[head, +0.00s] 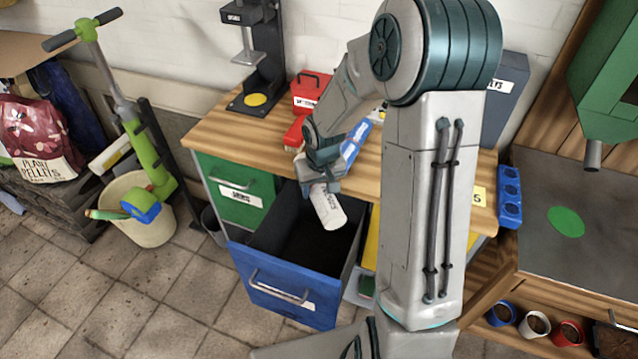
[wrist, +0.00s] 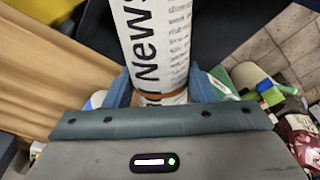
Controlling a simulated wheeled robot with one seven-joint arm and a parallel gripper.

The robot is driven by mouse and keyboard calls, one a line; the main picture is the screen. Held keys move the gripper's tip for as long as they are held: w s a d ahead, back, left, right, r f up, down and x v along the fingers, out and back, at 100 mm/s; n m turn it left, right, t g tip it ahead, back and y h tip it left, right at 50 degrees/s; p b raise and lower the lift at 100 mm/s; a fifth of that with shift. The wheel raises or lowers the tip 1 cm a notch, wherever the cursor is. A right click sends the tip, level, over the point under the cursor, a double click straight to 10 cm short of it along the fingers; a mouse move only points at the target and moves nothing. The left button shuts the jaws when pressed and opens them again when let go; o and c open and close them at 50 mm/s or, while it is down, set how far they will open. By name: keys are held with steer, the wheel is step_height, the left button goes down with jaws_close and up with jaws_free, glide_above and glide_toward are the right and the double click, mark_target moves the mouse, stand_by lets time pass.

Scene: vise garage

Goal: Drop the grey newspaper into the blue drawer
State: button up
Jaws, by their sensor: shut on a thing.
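The rolled newspaper (head: 329,210) is pale grey-white with dark print and hangs tilted from my gripper (head: 322,184). In the wrist view the newspaper (wrist: 157,45) shows the letters "News" and an orange-brown band, and it sits between the two fingers of my gripper (wrist: 160,95). The gripper is shut on it. The blue drawer (head: 284,293) is pulled open below the workbench, with a handle and a label on its front. The newspaper is above the drawer's dark open inside, apart from the drawer floor as far as I can see.
A wooden workbench (head: 232,133) stands behind the drawer, with a red box (head: 307,97) and a drill-press-like stand (head: 262,60) on it. A closed green drawer (head: 233,192) is to the left. A beige bucket (head: 140,228) stands on the tiled floor further left.

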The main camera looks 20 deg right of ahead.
mark_target(322, 189)
steer(key=shift+f, duration=0.1)
steer(key=o, duration=1.2)
step_height(322, 189, up, 14)
steer(key=s, duration=0.2)
steer(key=shift+f, duration=0.15)
steer(key=shift+s+d, duration=0.1)
steer(key=s+r, duration=0.2)
steer(key=s, duration=0.7)
steer(key=s+r+m+t, duration=0.1)
steer(key=s+r, duration=0.1)
steer(key=s, duration=0.7)
steer(key=shift+s, duration=0.4)
